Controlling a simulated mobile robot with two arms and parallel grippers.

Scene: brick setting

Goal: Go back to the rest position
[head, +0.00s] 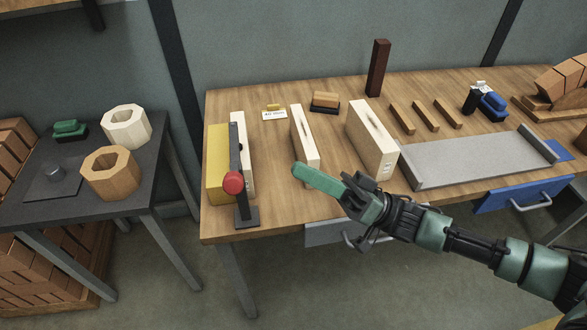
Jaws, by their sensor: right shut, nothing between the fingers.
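My right gripper (300,170) reaches in from the lower right over the front edge of the wooden table (290,208). Its green fingers are closed together and point left, with nothing between them. They show in front of a cream upright block (303,135) and to the right of a lever with a red ball knob (233,183). I cannot tell how high the fingers are above the table. My left gripper is not in view.
A yellow block (217,165) stands beside the lever. A larger cream block (370,140), wooden bars (425,115), a grey tray (470,163) and a dark red post (378,68) are further right. A dark side table (85,200) with two hollow blocks stands left.

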